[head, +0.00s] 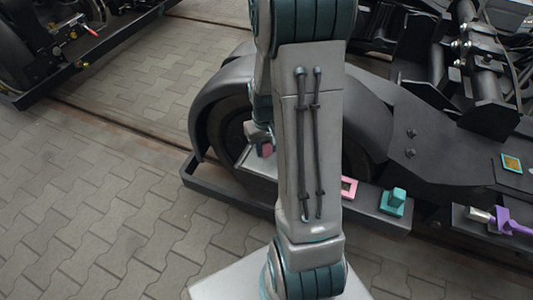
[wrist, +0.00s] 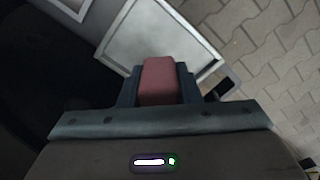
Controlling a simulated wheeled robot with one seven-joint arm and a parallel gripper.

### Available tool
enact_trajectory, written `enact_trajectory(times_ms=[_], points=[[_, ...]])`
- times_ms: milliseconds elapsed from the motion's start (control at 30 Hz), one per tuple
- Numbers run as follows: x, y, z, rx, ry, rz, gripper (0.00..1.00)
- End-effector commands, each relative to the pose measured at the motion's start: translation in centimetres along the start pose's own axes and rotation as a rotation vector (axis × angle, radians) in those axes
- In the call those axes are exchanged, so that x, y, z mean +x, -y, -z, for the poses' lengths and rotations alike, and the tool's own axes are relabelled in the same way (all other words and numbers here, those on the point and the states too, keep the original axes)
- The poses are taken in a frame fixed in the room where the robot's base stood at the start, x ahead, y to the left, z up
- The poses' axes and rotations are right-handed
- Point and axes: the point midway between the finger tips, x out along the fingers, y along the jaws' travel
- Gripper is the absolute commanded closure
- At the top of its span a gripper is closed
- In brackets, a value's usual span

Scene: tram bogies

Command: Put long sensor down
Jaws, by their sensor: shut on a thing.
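The long sensor (wrist: 159,80) is a dull red block held between the two dark fingers of my gripper (wrist: 160,88) in the wrist view. Its far end points over a light grey, rimmed tray-like surface (wrist: 150,38); I cannot tell whether it touches it. In the head view the sensor (head: 267,149) shows as a small reddish patch beside the bogie wheel, above a grey plate (head: 262,165). My gripper (head: 259,138) is partly hidden behind my arm there.
A black ledge (head: 370,213) runs along the bogie. On it stand a pink part (head: 348,187) and a teal part (head: 394,201). Open paving (head: 90,190) lies at the left.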

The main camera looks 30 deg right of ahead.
Motion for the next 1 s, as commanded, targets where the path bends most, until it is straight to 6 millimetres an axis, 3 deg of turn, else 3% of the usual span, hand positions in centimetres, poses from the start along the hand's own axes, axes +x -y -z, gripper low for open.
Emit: enact_trajectory(times_ms=[33, 133, 533, 567, 600, 1000], points=[[1.4, 0.0, -0.1, 0.000, 0.003, 0.001, 1.00], [2.6, 0.0, 0.0, 0.000, 0.002, 0.001, 1.00], [3.0, 0.0, 0.0, 0.000, 0.000, 0.000, 1.00], [2.9, 0.0, 0.0, 0.000, 0.000, 0.000, 0.61], [2.8, 0.0, 0.0, 0.000, 0.000, 0.000, 0.50], [2.1, -0.1, 0.0, 0.001, -0.001, 0.000, 0.48]])
